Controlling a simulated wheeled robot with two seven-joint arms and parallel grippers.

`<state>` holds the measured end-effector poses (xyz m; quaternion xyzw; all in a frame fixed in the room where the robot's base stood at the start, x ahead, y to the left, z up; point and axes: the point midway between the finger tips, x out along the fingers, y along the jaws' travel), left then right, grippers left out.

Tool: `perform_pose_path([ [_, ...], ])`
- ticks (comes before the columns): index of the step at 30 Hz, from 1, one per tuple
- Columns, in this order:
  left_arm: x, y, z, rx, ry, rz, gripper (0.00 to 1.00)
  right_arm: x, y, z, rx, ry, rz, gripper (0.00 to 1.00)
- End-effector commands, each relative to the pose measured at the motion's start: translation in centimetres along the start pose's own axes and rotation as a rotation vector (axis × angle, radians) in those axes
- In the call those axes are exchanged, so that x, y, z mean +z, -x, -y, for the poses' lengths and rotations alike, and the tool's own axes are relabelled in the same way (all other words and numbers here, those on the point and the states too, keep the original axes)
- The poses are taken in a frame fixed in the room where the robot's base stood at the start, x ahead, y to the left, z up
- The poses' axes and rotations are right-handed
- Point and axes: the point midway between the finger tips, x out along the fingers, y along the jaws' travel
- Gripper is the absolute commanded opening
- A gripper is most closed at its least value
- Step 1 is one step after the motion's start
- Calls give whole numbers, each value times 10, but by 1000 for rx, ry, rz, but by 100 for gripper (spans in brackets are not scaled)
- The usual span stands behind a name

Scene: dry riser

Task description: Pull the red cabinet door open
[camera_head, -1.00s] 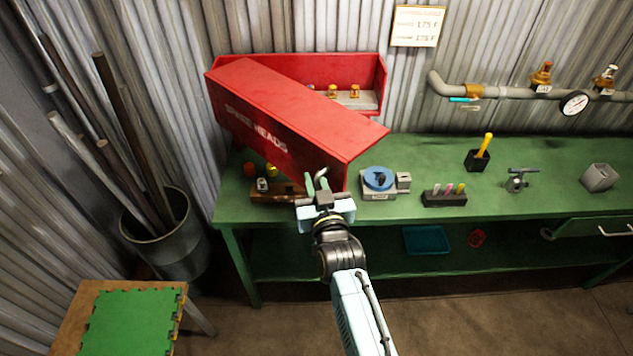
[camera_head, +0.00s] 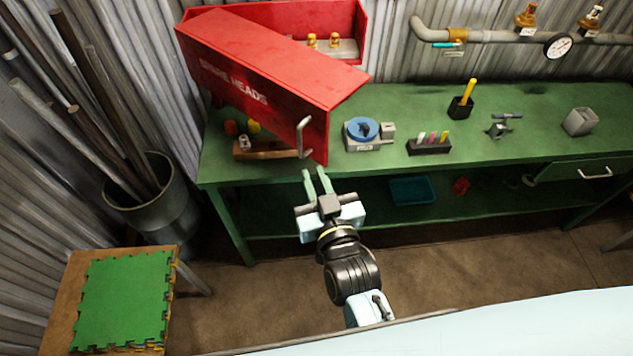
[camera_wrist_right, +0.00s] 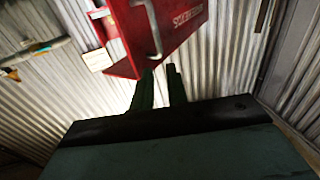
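The red cabinet door (camera_head: 270,68), lettered "SPARE HEADS", stands swung out at an angle from the red cabinet (camera_head: 284,14) on the wall. Part of the cabinet's inside shows, with brass pieces (camera_head: 323,41) in it. The pale door handle (camera_head: 304,138) is near the door's free end; the handle also shows in the right wrist view (camera_wrist_right: 152,30). My right gripper (camera_head: 317,174) is below the handle and apart from it. Its two green fingers are spread with nothing between them. My left gripper is not in view.
The green workbench (camera_head: 410,178) runs below the cabinet. A blue-topped device (camera_head: 362,131), a marker block (camera_head: 429,147) and a wooden rack (camera_head: 262,152) stand on it. A bin of pipes (camera_head: 155,205) and a stool with a green mat (camera_head: 125,300) are at left.

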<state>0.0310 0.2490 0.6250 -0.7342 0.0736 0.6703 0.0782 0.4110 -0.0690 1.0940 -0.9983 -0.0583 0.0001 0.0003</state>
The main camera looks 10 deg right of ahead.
Motion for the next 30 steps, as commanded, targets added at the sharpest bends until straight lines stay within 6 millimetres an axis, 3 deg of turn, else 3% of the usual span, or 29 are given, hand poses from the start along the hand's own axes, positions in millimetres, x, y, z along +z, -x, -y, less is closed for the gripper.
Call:
perform_pose_path([
  [11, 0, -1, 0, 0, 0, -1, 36, 0, 7, 0, 0, 0, -1, 15],
  [15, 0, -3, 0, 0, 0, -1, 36, 3, 6, -2, -4, -17, 0, 0],
  [17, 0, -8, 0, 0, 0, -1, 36, 8, 3, -8, -11, -56, 3, 0],
  [24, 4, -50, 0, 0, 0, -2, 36, 46, -20, -48, -110, -445, 62, 0],
  [30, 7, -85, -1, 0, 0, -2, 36, 58, -39, -77, -249, -826, 168, 0],
])
